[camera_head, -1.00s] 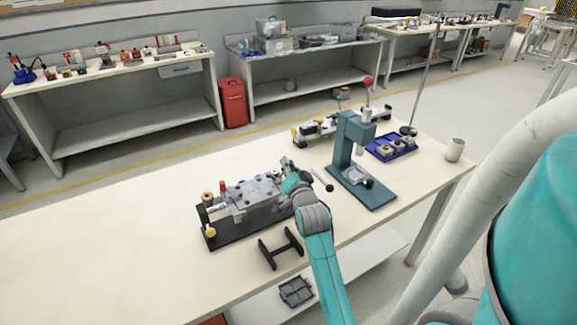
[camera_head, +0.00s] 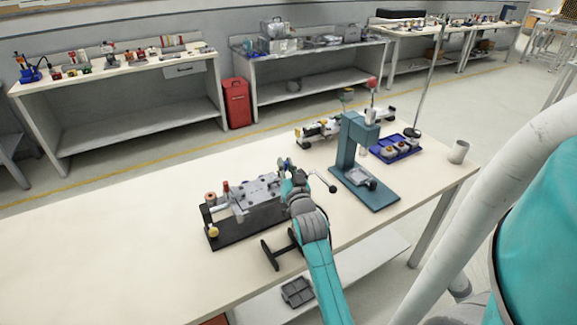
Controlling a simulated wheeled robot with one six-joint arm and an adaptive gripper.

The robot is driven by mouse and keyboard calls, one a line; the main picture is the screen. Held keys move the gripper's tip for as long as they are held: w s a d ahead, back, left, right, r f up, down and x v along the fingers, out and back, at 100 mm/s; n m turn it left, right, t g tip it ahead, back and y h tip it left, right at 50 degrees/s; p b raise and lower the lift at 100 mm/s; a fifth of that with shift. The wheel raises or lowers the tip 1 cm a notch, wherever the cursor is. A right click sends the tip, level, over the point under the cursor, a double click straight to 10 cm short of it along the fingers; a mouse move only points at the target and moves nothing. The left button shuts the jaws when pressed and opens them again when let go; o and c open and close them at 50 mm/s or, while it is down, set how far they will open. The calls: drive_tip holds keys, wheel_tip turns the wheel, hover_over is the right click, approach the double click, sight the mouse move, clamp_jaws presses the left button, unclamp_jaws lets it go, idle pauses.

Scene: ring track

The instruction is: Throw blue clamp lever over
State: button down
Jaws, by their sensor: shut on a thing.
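A clamping fixture with a grey plate (camera_head: 257,190) on a black base (camera_head: 228,238) stands on the near workbench. It has a red knob and a yellow knob at its left end. My gripper (camera_head: 289,174) is at the fixture's right end, reached over by my teal and grey arm. A small blue part (camera_head: 283,163), seemingly the blue clamp lever, shows at the fingers. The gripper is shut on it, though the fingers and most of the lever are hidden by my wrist. A bent rod with a black ball (camera_head: 332,189) sticks out to the right of my wrist.
A teal press (camera_head: 352,150) stands just right of the fixture, with a blue tray (camera_head: 388,152) and a cup (camera_head: 458,152) beyond. The bench's left part (camera_head: 110,240) is clear.

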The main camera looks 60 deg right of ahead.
drive_tip(key=shift+w+a+n+t, duration=0.15)
drive_tip(key=shift+a+n+t, duration=0.1)
drive_tip(key=shift+n, duration=0.5)
drive_tip(key=shift+w+a+n+t, duration=0.15)
drive_tip(key=shift+a+n, duration=0.1)
drive_tip(key=shift+n, duration=0.5)
drive_tip(key=c, duration=1.1)
unclamp_jaws()
drive_tip(key=v, duration=1.2)
drive_tip(key=shift+r, duration=0.1)
